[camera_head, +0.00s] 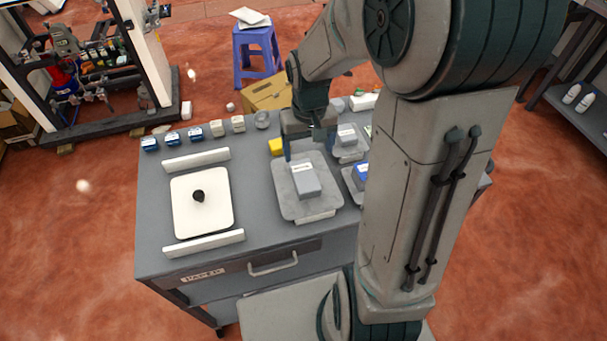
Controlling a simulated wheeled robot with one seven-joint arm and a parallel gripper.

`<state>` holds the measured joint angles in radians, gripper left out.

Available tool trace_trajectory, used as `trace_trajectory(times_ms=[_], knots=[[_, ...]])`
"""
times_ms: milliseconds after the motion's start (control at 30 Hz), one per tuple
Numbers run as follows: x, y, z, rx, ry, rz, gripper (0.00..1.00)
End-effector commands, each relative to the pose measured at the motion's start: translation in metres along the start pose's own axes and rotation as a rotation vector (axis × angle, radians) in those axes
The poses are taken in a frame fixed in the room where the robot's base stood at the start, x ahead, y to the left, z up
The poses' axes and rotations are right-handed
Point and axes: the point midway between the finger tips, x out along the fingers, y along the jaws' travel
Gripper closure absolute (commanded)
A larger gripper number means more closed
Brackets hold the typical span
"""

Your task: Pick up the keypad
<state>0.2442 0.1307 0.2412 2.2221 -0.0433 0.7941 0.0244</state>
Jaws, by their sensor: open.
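My gripper (308,147) is open and points down above the back part of the grey workbench (262,225). It is just behind a grey box-shaped unit (306,182) that lies on a grey tray (294,206). I see nothing between its fingers. I cannot tell for certain which thing is the keypad. A second grey unit (347,133) sits on a smaller tray to the right, and a blue unit (361,171) is partly hidden by my arm.
Small blue and cream blocks (217,128) line the back left edge. A white plate with a black knob (215,218) lies between two white bars (204,245). My arm hides the bench's right part. A purple stool (256,50) and cardboard box (266,92) stand behind.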

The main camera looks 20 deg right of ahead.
Motion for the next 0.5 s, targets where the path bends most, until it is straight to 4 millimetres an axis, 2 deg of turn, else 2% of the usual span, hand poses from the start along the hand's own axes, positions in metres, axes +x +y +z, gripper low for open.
trace_trajectory(times_ms=[100,200,500], knots=[[0.024,-0.001,0.001,-0.001,-0.006,-0.001,0.20],[0.038,-0.001,0.000,0.000,-0.003,-0.001,0.20],[0.055,-0.002,-0.001,0.000,-0.002,0.000,0.20]])
